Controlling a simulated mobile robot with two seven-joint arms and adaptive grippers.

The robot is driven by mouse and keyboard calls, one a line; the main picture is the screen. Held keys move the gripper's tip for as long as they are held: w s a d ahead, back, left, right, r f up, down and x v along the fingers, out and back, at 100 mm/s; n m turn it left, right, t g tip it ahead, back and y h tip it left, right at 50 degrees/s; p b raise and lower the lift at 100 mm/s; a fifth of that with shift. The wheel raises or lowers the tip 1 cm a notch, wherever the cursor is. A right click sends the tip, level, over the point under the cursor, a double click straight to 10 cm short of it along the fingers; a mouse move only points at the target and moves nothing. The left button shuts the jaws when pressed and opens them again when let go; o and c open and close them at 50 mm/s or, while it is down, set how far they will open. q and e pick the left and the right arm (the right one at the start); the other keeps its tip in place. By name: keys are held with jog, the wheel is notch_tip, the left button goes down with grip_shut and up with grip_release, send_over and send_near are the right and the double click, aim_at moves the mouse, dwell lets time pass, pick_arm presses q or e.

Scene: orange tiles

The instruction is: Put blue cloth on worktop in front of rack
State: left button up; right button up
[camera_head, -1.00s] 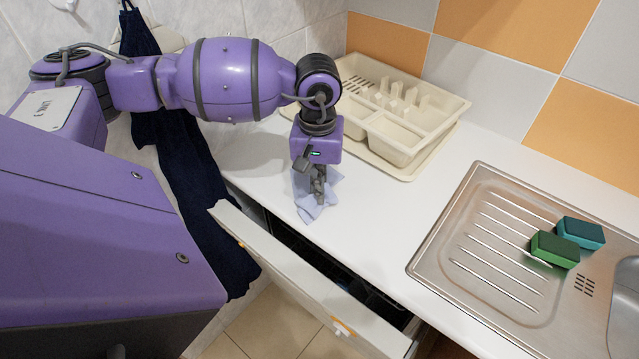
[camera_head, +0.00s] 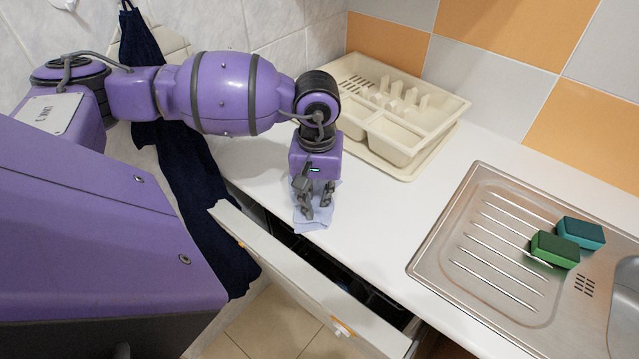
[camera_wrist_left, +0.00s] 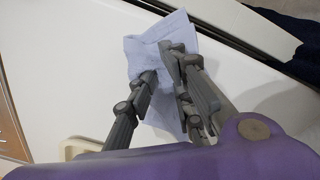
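The pale blue cloth (camera_head: 312,225) lies crumpled on the white worktop (camera_head: 390,225), near its front edge and in front of the cream dish rack (camera_head: 405,155). My left gripper (camera_head: 317,208) is directly over the cloth, pointing down, with its fingers apart. In the left wrist view the cloth (camera_wrist_left: 182,28) spreads beneath and around the open fingers (camera_wrist_left: 158,61). Part of the cloth is hidden behind the fingers; whether they still touch it I cannot tell. My right gripper is not in view.
An open drawer (camera_head: 300,275) juts out below the worktop edge. A steel sink (camera_head: 470,275) with a green sponge (camera_head: 554,249) and a teal sponge (camera_head: 581,233) is at the right. A dark blue towel (camera_head: 200,190) hangs at the left. The worktop between rack and sink is clear.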

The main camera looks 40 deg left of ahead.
pick_arm(q)
jog(key=shift+o, duration=1.4)
jog(key=shift+s+d+r+p, duration=0.15)
jog(key=shift+s+r+p, duration=0.15)
jog(key=shift+r, duration=0.5)
jog(key=shift+s+d+r+p, duration=0.15)
jog(key=shift+r+p, duration=0.1)
jog(key=shift+r, duration=0.55)
notch_tip(320, 180, up, 7)
jog(key=s+d+p, duration=0.1)
jog(key=s+p, duration=0.1)
jog(key=shift+s+d+p, duration=0.35)
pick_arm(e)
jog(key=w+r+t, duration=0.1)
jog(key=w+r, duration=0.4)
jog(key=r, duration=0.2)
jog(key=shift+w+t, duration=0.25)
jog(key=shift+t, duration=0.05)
pick_arm(q)
jog(key=shift+f, duration=0.1)
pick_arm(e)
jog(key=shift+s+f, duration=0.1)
